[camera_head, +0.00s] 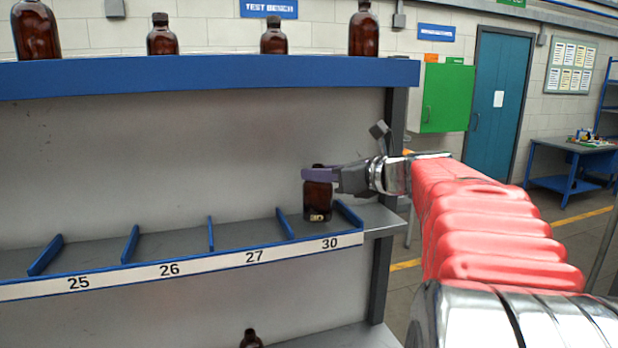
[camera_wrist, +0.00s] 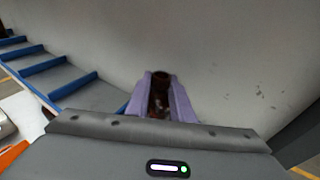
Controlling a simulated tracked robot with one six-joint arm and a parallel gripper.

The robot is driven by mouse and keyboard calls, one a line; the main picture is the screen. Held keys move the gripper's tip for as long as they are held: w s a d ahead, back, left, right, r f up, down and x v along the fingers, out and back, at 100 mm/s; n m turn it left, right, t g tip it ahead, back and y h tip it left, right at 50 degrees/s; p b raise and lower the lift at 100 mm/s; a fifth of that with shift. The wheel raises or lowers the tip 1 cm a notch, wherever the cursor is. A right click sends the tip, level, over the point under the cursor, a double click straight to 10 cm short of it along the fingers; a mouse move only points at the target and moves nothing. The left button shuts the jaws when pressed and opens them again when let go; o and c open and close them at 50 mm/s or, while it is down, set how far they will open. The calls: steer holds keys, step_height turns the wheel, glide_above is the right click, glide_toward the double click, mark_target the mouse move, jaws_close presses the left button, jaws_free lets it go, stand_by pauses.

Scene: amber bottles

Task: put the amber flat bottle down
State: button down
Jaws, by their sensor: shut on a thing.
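The amber flat bottle (camera_head: 318,204) is upright at the right end of the middle shelf, in the compartment labelled 30. My gripper (camera_head: 319,174) is shut around its upper part, with a purple finger across it. Whether the bottle's base touches the shelf I cannot tell. In the wrist view the bottle (camera_wrist: 160,90) shows between the two purple fingers of my gripper (camera_wrist: 161,97), its lower part mostly hidden.
The shelf compartments (camera_head: 172,246) labelled 25, 26 and 27 are empty, parted by blue dividers (camera_head: 130,244). Several amber bottles (camera_head: 363,30) stand on the top shelf. Another bottle (camera_head: 251,340) shows on the shelf below. A grey post (camera_head: 394,130) stands at the right.

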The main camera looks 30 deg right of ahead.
steer(key=shift+f, duration=0.45)
steer(key=c, duration=1.5)
jaws_free()
steer(key=shift+f, duration=0.1)
steer(key=shift+c, duration=0.2)
steer(key=v, duration=1.2)
